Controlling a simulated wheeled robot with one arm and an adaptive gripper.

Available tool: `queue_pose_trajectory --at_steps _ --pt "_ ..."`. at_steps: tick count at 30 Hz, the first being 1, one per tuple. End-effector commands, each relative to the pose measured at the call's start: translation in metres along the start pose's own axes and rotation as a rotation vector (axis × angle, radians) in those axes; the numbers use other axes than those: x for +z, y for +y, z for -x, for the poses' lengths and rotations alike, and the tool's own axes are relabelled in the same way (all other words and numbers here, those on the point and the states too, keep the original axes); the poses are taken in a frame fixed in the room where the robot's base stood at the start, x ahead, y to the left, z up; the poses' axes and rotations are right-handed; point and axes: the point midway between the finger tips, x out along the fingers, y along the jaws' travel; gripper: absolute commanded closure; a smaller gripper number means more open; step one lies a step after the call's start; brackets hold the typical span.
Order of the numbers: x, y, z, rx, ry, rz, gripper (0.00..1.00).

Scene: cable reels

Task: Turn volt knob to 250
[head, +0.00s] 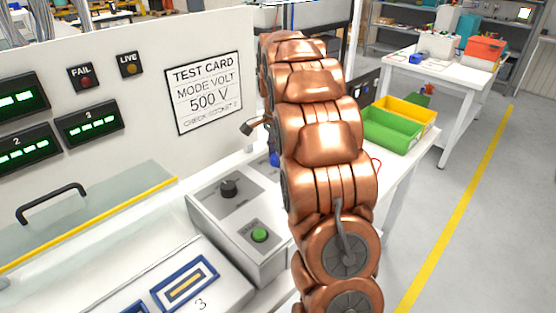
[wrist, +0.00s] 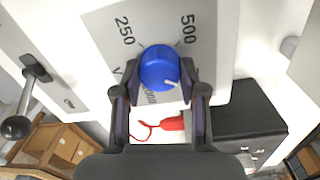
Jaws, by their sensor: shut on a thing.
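The blue volt knob (wrist: 157,64) sits on a grey plate (wrist: 105,27) in the wrist view. The label 250 is at its upper left and 500 at its upper right. A third label below it is partly hidden by my fingers. The knob's white mark is on its lower right side and points at neither 250 nor 500. My gripper (wrist: 160,76) has a finger on each side of the knob and is shut on it. In the head view my copper arm hides the gripper; a bit of blue (head: 274,159) shows beside the arm.
A lever with a black ball (wrist: 16,127) stands left of the knob. A control box has a black knob (head: 228,188) and a green button (head: 260,235). A test card (head: 204,93) reads MODE VOLT 500 V. Green (head: 392,130) and yellow bins stand right of my arm.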

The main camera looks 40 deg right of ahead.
Motion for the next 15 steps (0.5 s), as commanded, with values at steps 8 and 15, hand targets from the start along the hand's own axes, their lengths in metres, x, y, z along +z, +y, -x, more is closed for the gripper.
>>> queue_pose_trajectory --at_steps 8,15 --pt "0.001 -0.0011 -0.0025 -0.002 0.01 0.261 0.93" --pt "0.0012 -0.0019 -0.0014 -0.003 0.021 0.489 0.93"
